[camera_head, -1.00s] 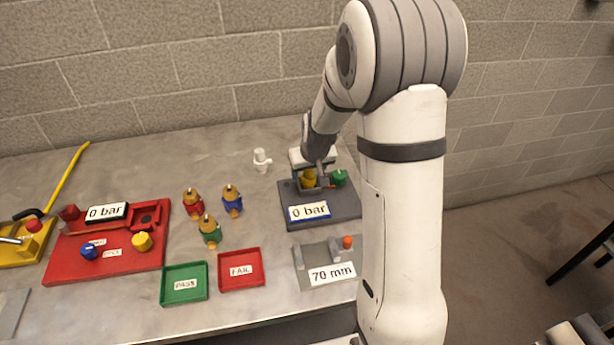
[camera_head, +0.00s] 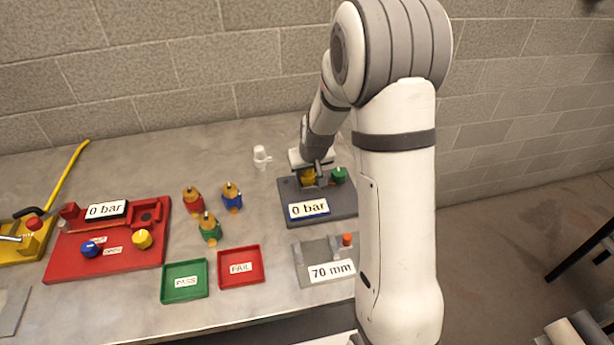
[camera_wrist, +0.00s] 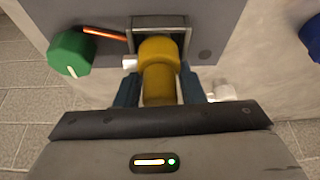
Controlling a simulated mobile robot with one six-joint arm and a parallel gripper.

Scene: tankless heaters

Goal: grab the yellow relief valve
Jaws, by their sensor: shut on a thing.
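The yellow relief valve (camera_wrist: 158,72) sits at the socket of the grey test block (camera_wrist: 205,25) in the wrist view. In the head view the valve (camera_head: 308,176) is partly hidden by my gripper. My gripper (camera_wrist: 160,92) is shut on the valve, with a dark blue finger on each side of it. In the head view my gripper (camera_head: 313,170) is over the grey block (camera_head: 335,207) marked "0 bar". I cannot tell whether the valve is still seated in the socket.
A green knob (camera_head: 339,174) is right of the valve. Red, blue and green-based valves (camera_head: 210,229) stand to the left. PASS (camera_head: 185,267) and FAIL (camera_head: 262,268) trays lie in front, beside a 70 mm gauge (camera_head: 303,270). A white fitting (camera_head: 261,158) stands behind.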

